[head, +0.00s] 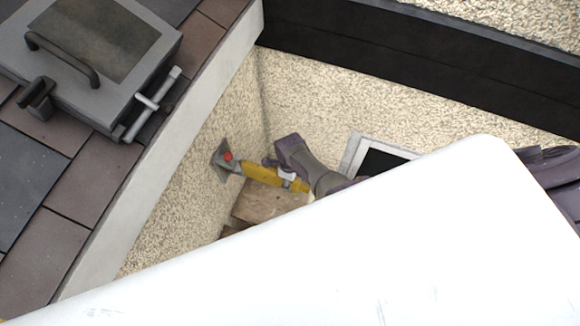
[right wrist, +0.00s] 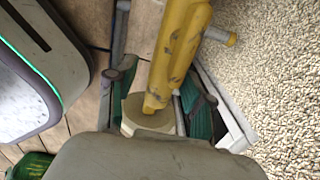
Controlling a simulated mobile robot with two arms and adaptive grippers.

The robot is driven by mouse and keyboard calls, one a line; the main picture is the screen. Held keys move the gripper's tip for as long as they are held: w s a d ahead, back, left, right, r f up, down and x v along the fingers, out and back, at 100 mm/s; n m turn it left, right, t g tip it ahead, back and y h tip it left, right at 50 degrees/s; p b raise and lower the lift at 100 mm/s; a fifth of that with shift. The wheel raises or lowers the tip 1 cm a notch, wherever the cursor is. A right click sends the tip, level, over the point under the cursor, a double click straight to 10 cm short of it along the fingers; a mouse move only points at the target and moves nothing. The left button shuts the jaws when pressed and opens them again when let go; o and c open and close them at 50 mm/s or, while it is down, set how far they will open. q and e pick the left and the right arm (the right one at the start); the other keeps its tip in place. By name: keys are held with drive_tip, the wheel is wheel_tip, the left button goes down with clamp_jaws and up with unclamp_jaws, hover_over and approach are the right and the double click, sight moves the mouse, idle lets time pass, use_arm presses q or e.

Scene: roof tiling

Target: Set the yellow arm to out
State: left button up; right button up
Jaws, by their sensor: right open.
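The yellow arm (head: 262,174) reaches out from a grey bracket with a red knob (head: 227,157) on the pebbled wall. It slopes down to the right, and its far end is partly hidden by my right arm. My right gripper (head: 278,168) is open, its fingers close at the yellow arm; I cannot tell whether they touch it. In the right wrist view the yellow arm (right wrist: 178,50) runs down from the top, its lower end over a pale round piece (right wrist: 147,116). My left gripper is not in view.
A roof hatch (head: 95,45) with a handle and latch lies on the tiles at upper left. A pale ledge (head: 165,165) borders the tiles. A wooden block (head: 268,202) sits below the yellow arm.

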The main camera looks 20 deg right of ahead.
wheel_tip(320, 180, up, 10)
drive_tip(key=shift+s, duration=0.1)
idle(0.4)
idle(0.4)
